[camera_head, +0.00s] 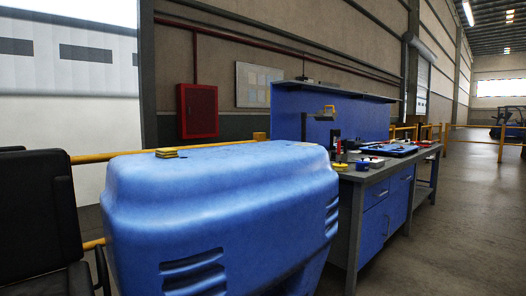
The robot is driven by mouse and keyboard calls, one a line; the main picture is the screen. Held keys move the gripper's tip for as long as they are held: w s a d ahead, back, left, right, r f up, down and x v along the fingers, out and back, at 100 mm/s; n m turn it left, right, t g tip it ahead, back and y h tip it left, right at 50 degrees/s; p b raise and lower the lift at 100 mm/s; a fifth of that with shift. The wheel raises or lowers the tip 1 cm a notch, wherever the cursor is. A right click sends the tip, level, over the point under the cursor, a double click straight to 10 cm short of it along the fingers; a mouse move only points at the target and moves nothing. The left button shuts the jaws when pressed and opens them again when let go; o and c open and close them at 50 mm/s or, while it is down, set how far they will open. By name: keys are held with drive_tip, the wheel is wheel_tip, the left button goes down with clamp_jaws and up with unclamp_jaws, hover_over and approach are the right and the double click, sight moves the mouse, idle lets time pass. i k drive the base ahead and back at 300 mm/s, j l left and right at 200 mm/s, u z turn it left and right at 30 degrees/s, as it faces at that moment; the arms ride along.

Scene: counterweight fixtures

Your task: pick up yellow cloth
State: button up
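A small folded yellow cloth (167,153) lies on top of a large rounded blue plastic housing (225,205), near its back left edge. It looks like a thin stack with a dark line between its layers. Nothing touches it from above. My gripper is not in view.
A black chair (38,225) stands at the left. A grey and blue workbench (385,205) with several small items and a blue back panel (345,118) stands right of the housing. Yellow rails (105,157) run behind. A red cabinet (198,111) hangs on the wall. Open floor (455,225) lies at the right.

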sight(166, 153)
drive_tip(key=i+l+z, duration=0.3)
drive_tip(key=z, duration=0.2)
drive_tip(key=i+l+z, duration=0.25)
drive_tip(key=i+z, duration=0.2)
drive_tip(key=i+l+u, duration=0.2)
drive_tip(key=i+u, duration=0.2)
drive_tip(key=i, duration=0.2)
drive_tip(key=i+j+u, duration=0.15)
drive_tip(key=u, duration=0.3)
drive_tip(key=i+u, duration=0.7)
drive_tip(key=u, duration=0.15)
drive_tip(key=i+l+u, duration=0.15)
drive_tip(key=u, duration=0.3)
drive_tip(key=i+l, duration=0.05)
drive_tip(key=i, duration=0.05)
